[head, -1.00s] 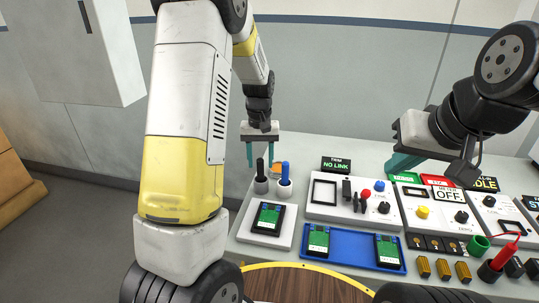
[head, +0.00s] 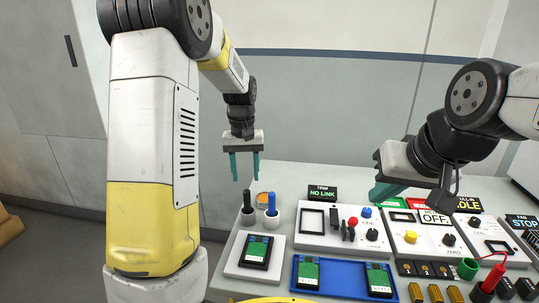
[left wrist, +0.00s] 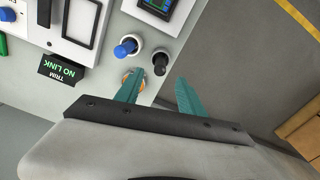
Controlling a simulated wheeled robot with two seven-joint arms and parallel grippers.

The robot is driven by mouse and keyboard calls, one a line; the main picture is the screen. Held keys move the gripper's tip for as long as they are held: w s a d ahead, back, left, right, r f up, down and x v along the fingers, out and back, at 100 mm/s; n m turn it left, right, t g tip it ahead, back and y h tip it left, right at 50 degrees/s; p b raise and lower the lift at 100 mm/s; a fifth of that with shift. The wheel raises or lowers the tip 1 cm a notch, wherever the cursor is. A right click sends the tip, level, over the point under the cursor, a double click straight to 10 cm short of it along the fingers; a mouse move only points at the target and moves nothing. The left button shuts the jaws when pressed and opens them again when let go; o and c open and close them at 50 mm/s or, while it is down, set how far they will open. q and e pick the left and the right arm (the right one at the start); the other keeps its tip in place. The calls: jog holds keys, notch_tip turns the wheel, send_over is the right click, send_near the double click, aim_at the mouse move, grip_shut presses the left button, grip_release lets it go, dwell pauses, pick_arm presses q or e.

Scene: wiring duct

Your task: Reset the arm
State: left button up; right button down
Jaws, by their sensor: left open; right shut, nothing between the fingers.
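My left gripper (head: 244,166) is open and empty, raised above the back left corner of the table. Its two teal fingers point down and stand apart. It also shows in the left wrist view (left wrist: 160,92), with an orange round item (left wrist: 133,78) partly hidden behind one finger. My right gripper (head: 378,192) is over the panels at the right, with its fingers shut and partly hidden by its own body.
A green board sits on a white pad (head: 238,272). A blue tray (head: 337,290) holds two more boards. Control panels (head: 309,239) and a "NO LINK" sign (head: 323,193) fill the table's back. A red probe (head: 491,274) stands at the right. Open space lies above the table.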

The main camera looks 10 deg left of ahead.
pick_arm(q)
jog(key=s+d+r+m+t+h, duration=0.1)
jog(key=s+r+t, duration=0.2)
jog(key=s, duration=0.9)
jog(key=s+d+r+m+t+h, duration=0.1)
jog(key=s+r+t, duration=0.2)
jog(key=s+r, duration=0.6)
jog(key=shift+s+r+m, duration=0.15)
jog(key=shift+s+m, duration=0.25)
jog(key=shift+s, duration=1)
